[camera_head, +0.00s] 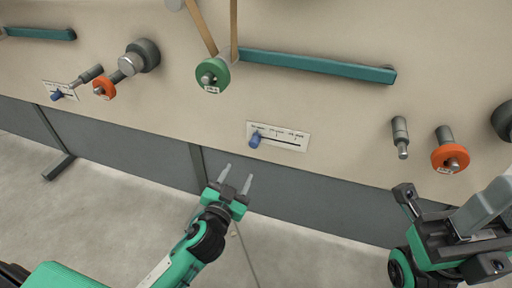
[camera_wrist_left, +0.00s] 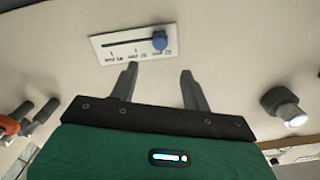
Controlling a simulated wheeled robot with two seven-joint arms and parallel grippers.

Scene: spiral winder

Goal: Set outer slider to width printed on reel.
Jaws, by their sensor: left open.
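A white scale plate (camera_head: 289,138) with printed marks and a dark slot is fixed to the beige machine panel. Its blue slider knob (camera_head: 255,139) sits at the left end of the slot. In the left wrist view the same knob (camera_wrist_left: 160,41) shows at the right end of the slot. A green reel (camera_head: 212,76) with a small white label is above left; its print is too small to read. My left gripper (camera_head: 237,172) is open and empty, below the plate and apart from the knob. My right gripper (camera_head: 478,208) is at the lower right; its jaws are unclear.
A second plate with a blue knob (camera_head: 57,95) is at the far left. Orange reels (camera_head: 104,88) and (camera_head: 450,158), grey spindles (camera_head: 400,137) and a teal bar (camera_head: 318,66) stick out from the panel. The space between my left gripper and the plate looks clear.

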